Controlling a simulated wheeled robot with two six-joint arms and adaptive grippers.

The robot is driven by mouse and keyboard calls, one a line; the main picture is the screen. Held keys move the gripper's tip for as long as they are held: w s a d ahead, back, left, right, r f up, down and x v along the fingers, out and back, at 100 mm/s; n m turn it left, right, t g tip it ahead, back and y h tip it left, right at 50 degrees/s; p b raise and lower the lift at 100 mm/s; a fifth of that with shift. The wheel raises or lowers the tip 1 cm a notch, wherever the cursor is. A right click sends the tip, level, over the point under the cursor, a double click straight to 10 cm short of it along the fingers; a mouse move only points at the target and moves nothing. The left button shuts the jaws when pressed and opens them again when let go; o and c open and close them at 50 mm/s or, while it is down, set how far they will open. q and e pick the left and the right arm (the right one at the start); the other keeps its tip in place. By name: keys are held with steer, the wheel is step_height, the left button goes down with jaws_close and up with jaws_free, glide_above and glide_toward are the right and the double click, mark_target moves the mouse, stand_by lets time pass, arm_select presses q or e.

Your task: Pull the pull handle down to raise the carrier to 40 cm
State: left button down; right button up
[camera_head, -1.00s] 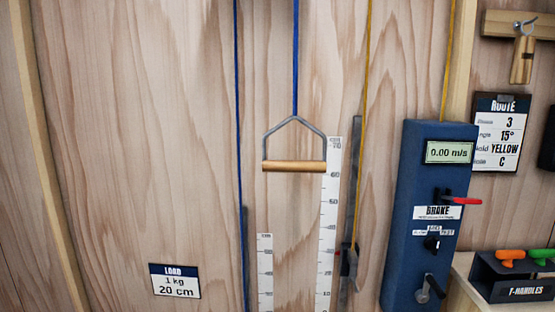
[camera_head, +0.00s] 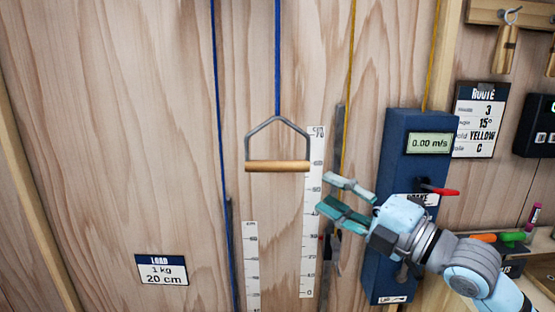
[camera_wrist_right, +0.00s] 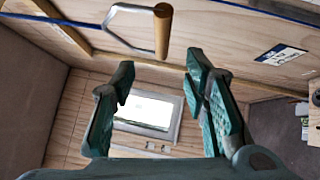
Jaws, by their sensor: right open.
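The pull handle (camera_head: 278,167), a wooden bar in a grey metal bracket, hangs from a blue rope (camera_head: 278,60) in front of the plywood wall. Its bar is level, near the upper part of the tall white scale (camera_head: 313,215). My right gripper (camera_head: 328,192) is open and empty, to the right of the handle and slightly lower, apart from it. In the right wrist view the handle (camera_wrist_right: 162,32) shows beyond the open fingers (camera_wrist_right: 158,80), not between them. I cannot make out the carrier. My left gripper is out of view.
A shorter scale (camera_head: 251,265) and a load card (camera_head: 162,270) reading 1 kg, 20 cm are on the wall. A blue brake box (camera_head: 385,165) with a 0.00 m/s display and red lever (camera_head: 440,190) stands behind my right arm.

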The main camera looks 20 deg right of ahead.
mark_target(285, 170)
steer(key=p+x, duration=0.3)
steer(key=x, duration=1)
steer(key=shift+w+a+p, duration=0.2)
steer(key=shift+w+p, duration=0.1)
steer(key=shift+p, duration=0.05)
steer(key=shift+w+f, duration=0.1)
steer(key=shift+w, duration=0.25)
steer(key=shift+a, duration=0.1)
jaws_close()
